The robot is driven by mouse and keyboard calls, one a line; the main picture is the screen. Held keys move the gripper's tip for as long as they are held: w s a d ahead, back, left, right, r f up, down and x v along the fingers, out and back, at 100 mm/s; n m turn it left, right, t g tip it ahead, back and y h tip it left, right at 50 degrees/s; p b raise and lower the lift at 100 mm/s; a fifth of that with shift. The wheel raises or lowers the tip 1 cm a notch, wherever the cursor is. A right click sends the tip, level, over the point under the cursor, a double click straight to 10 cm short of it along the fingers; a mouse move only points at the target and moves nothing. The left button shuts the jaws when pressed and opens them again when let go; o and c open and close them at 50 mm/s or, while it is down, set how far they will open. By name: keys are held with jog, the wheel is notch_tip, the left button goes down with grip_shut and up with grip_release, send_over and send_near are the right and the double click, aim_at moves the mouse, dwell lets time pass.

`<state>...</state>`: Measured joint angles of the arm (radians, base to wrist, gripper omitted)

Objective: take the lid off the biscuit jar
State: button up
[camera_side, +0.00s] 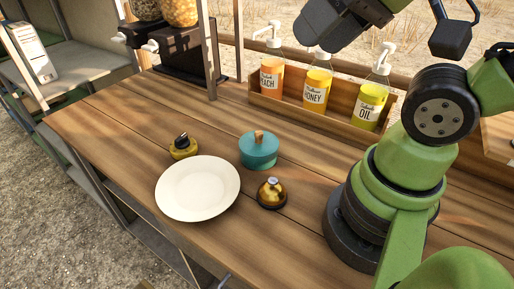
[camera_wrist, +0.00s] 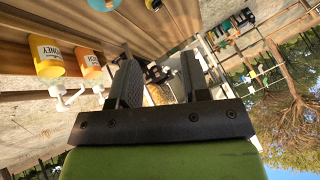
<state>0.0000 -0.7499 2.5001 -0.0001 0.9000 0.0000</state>
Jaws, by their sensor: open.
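The teal jar (camera_side: 258,153) stands upright on the wooden table, and its teal lid with a wooden knob (camera_side: 259,137) sits on it. A small teal patch at the top edge of the wrist view (camera_wrist: 153,4) looks like the same jar, mostly cut off. My gripper (camera_wrist: 158,65) is open and empty in the wrist view, its two dark fingers apart. It is raised well away from the jar. In the side view only dark parts of my arm's end show at the top, partly cut off, and the fingers are hard to make out.
A white plate (camera_side: 198,188) lies left of the jar. Small amber pots stand close by, one with a black top (camera_side: 183,147) and one with a metal knob (camera_side: 271,193). Several pump bottles fill a wooden rack (camera_side: 273,105) behind. Dispensers (camera_side: 180,48) stand at the back left.

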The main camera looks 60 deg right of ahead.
jog(key=shift+o, duration=0.2)
dwell(0.3)
jog(key=shift+o, duration=0.7)
jog(key=g+h, duration=0.3)
jog(key=g, duration=0.3)
send_over(259, 133)
jog(key=f, duration=2)
jog(key=shift+s+a, duration=0.25)
jog(key=shift+s, duration=0.15)
jog(key=shift+w+d+f, duration=0.1)
jog(key=shift+w+f, duration=0.05)
jog(key=shift+f, duration=0.8)
jog(key=shift+w+d+f, duration=0.1)
jog(key=shift+w+f, duration=0.05)
jog(key=shift+f, duration=0.85)
jog(key=shift+w+d+f, duration=0.1)
jog(key=shift+w+f, duration=0.05)
jog(key=shift+f, duration=0.8)
